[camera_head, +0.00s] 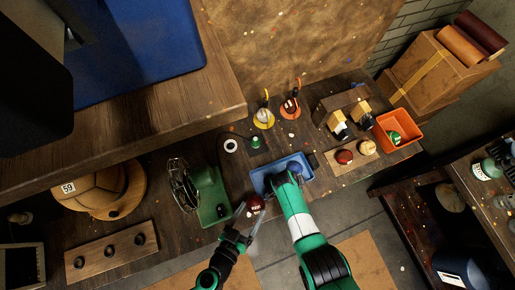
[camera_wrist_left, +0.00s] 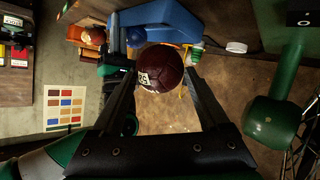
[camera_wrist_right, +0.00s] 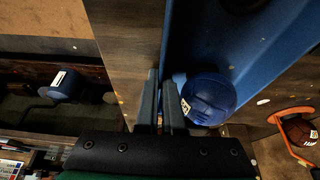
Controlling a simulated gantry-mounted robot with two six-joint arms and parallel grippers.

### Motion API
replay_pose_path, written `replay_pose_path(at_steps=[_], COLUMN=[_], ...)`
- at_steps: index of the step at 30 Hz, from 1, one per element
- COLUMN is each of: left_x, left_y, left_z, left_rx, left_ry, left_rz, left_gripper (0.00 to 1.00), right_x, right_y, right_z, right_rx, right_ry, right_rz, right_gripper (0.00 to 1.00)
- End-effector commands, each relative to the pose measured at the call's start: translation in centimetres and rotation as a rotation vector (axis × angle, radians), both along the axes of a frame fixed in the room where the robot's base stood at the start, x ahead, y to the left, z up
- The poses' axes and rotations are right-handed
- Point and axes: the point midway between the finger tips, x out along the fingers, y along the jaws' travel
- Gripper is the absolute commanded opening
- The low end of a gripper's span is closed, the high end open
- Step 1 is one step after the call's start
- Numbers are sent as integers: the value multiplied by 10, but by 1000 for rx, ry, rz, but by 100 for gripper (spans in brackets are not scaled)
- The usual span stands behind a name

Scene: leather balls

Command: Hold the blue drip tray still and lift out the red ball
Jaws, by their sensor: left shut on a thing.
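The red ball (camera_head: 254,202) is dark red with a white number label. My left gripper (camera_head: 246,212) is shut on it and holds it clear of the tray, near the bench's front edge. In the left wrist view the ball (camera_wrist_left: 160,68) sits between the two fingertips (camera_wrist_left: 160,80). The blue drip tray (camera_head: 262,181) lies on the bench; my right arm hides part of it. In the right wrist view my right gripper's fingers (camera_wrist_right: 162,100) are close together at the tray's wall (camera_wrist_right: 182,45), which runs down between them. A blue ball (camera_wrist_right: 208,99) is in the tray.
A green machine (camera_head: 213,197) stands left of the tray. A wooden board with two balls (camera_head: 344,157) and an orange bin (camera_head: 385,131) are to the right. Below the bench's front edge is open floor.

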Motion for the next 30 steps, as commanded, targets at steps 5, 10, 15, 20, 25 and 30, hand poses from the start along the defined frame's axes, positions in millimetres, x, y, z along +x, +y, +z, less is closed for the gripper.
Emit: replay_pose_path(at_steps=[5,10,15,20,25,30], left_x=[-16,-18,-17,-17,-17,-17], left_y=[7,8,8,8,8,8], left_z=[10,11,11,11,11,11], left_rx=[-1,-1,0,0,0,0], left_ry=[-1,-1,-2,-2,-2,-2], left_rz=[-1,1,1,1,1,1], left_gripper=[16,16,16,16,16,16], right_x=[-1,-1,-1,-1,0,0], right_y=[-1,-1,-1,-1,0,1], right_z=[-1,-1,-1,0,0,2], right_rx=[-2,-2,-2,-2,-1,-1], right_ry=[2,2,2,2,1,0], right_rz=[0,0,0,0,1,0], right_gripper=[0,0,14,40,40,40])
